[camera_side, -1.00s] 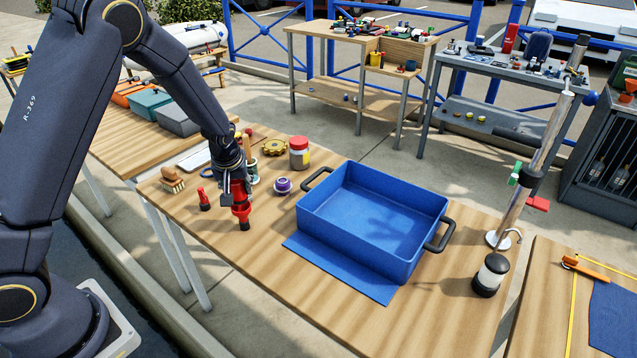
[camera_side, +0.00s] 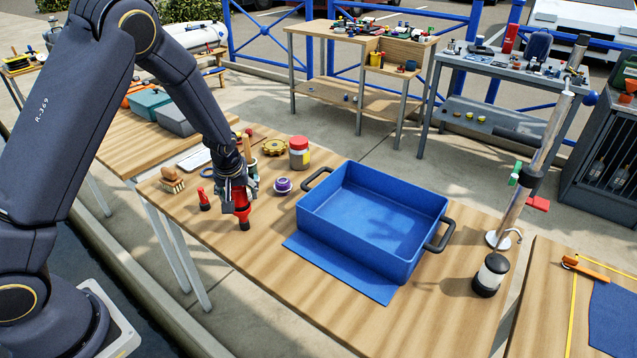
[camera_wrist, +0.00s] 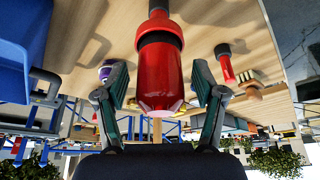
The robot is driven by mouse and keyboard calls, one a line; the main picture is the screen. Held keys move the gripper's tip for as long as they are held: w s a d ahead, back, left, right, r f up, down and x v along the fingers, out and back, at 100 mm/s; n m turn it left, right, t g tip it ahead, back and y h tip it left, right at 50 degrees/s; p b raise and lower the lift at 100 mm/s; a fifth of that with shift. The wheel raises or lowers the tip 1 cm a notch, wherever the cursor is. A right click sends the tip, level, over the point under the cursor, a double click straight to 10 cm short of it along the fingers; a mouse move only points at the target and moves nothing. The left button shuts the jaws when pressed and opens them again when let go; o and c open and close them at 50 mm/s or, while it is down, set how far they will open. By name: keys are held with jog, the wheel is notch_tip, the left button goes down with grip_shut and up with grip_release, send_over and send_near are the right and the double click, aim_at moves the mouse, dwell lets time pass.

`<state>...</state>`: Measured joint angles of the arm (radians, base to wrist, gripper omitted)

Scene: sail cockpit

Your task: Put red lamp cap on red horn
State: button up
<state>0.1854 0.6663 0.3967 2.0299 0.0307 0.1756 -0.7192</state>
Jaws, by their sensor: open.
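A larger red piece with a black foot and collar (camera_side: 243,217) stands upright on the near wooden table. It also fills the middle of the wrist view (camera_wrist: 160,75). My gripper (camera_side: 238,203) is open, pointing down over it, with one finger on each side; I cannot tell whether they touch it. A smaller red piece with a black end (camera_side: 204,199) stands just to the left, and shows in the wrist view (camera_wrist: 226,68). I cannot tell which is the lamp cap. A silver mast at right carries a red horn-like arm (camera_side: 538,203) and a green one (camera_side: 515,172).
A blue tray (camera_side: 325,215) with black handles stands right of my gripper, a blue mat (camera_side: 340,270) before it. Nearby are a purple-and-white round piece (camera_side: 283,185), a red-lidded jar (camera_side: 299,153), a yellow wheel (camera_side: 275,147) and a brush (camera_side: 172,179). A lantern (camera_side: 491,275) stands near the mast.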

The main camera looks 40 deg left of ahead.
jog(key=shift+r, duration=0.1)
jog(key=shift+r, duration=0.25)
jog(key=v, duration=1.2)
jog(key=s+d+r+m+h, duration=0.1)
jog(key=s+d+r+m, duration=0.1)
jog(key=s, duration=0.4)
jog(key=s+d+r+m+t+h, duration=0.1)
jog(key=s+d+r+m, duration=0.2)
jog(key=s+r, duration=0.3)
jog(key=s+d+r+m+t+h, duration=0.1)
jog(key=s+d+r+m, duration=0.1)
jog(key=s+r+m, duration=0.2)
jog(key=s, duration=0.3)
jog(key=shift+s+d+r, duration=0.3)
jog(key=shift+s+d, duration=0.05)
